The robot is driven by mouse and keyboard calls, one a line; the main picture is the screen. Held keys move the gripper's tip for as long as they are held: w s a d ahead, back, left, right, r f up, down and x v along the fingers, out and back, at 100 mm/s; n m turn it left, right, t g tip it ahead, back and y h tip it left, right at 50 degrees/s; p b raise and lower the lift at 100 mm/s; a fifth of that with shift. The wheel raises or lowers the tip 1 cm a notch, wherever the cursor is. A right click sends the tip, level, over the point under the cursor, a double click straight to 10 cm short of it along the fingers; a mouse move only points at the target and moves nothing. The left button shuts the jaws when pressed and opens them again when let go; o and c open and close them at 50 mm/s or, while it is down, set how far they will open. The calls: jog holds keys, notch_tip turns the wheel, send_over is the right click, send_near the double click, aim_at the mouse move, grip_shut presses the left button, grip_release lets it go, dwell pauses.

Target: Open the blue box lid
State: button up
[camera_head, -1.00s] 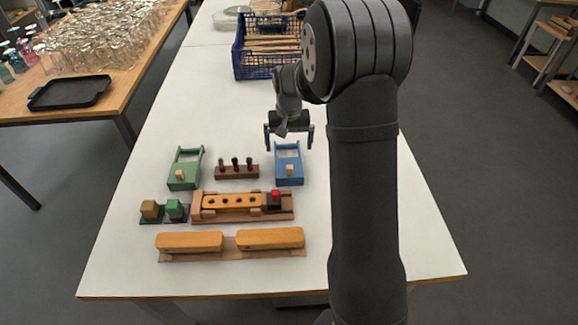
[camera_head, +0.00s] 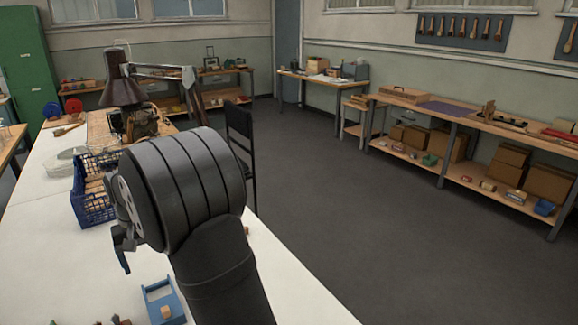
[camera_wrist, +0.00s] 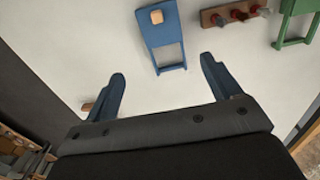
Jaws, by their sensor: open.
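The blue box (camera_head: 178,308) is at the bottom left of the head view, partly cut by the lower edge. It has a light wooden knob (camera_head: 166,312) on its solid part and an open blue frame at its far end. In the wrist view the blue box (camera_wrist: 166,36) is at the top centre, with the knob (camera_wrist: 157,16) near the edge. My gripper (camera_wrist: 162,68) is open and empty, its two blue fingers spread either side of the frame's end in the picture. It appears apart from the box. In the head view my arm hides most of the gripper.
A blue crate (camera_head: 95,205) stands on the white table behind my gripper. The tabletop around the blue box is mostly bare.

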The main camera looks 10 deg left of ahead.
aim_at(164, 308)
jog(key=shift+s+d+r, duration=0.75)
jog(key=shift+s, duration=0.05)
jog(key=c, duration=0.7)
jog(key=shift+s+d, duration=0.2)
jog(key=shift+c, duration=0.5)
notch_tip(164, 308, down, 17)
jog(key=shift+f, duration=0.15)
jog(key=shift+w+a, duration=0.15)
grip_shut()
